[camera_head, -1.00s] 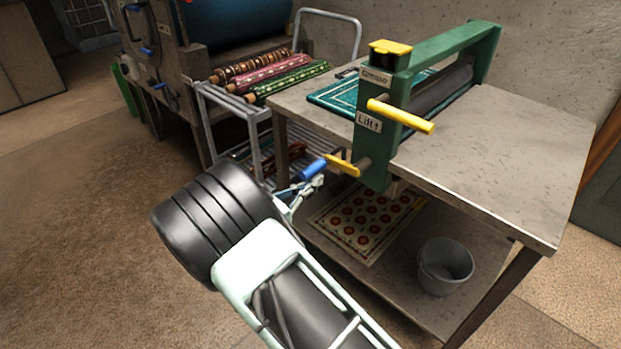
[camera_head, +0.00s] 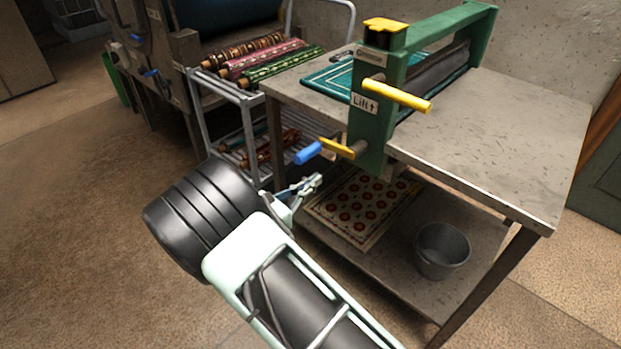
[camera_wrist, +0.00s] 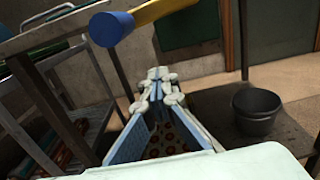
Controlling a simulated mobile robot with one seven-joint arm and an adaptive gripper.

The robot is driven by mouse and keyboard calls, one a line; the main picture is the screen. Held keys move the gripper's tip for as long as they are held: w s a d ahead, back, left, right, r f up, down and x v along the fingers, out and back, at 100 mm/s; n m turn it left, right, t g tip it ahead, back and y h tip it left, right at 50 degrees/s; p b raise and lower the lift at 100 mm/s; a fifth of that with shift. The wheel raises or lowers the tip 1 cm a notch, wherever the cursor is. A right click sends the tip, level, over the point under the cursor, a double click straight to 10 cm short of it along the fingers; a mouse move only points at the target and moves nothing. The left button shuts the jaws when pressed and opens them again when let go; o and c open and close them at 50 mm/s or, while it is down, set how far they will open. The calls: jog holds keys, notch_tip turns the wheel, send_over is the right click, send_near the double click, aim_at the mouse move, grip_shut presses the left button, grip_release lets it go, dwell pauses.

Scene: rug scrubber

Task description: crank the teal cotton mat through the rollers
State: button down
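The teal mat (camera_head: 328,79) lies flat on the table on the left side of the green roller frame (camera_head: 372,130); its right part is hidden by the frame. The dark roller (camera_head: 437,74) spans the frame. The crank has a yellow arm (camera_head: 337,148) and a blue handle (camera_head: 308,153), which also shows at the top of the wrist view (camera_wrist: 111,28). A yellow lever (camera_head: 397,94) sticks out above a "Lift" label. My gripper (camera_head: 314,182) is below the blue handle, apart from it. In the wrist view its fingertips (camera_wrist: 158,84) are together, with nothing visible between them.
The table's right half (camera_head: 505,130) is bare. A patterned mat (camera_head: 360,207) and a grey bucket (camera_head: 441,250) sit on its lower shelf. A rack (camera_head: 203,100) with rolled rugs (camera_head: 270,63) stands left. The floor (camera_head: 75,190) at left is open.

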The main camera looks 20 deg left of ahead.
jog(key=f, duration=0.1)
jog(key=d+f+b, duration=0.1)
jog(key=f+b, duration=0.1)
jog(key=f, duration=0.1)
jog(key=shift+s+d+f, duration=0.1)
jog(key=shift+s+d, duration=0.2)
jog(key=shift+s, duration=0.05)
dwell(0.3)
jog(key=c, duration=1.4)
grip_release()
jog(key=v, duration=1.1)
jog(key=shift+p, duration=0.35)
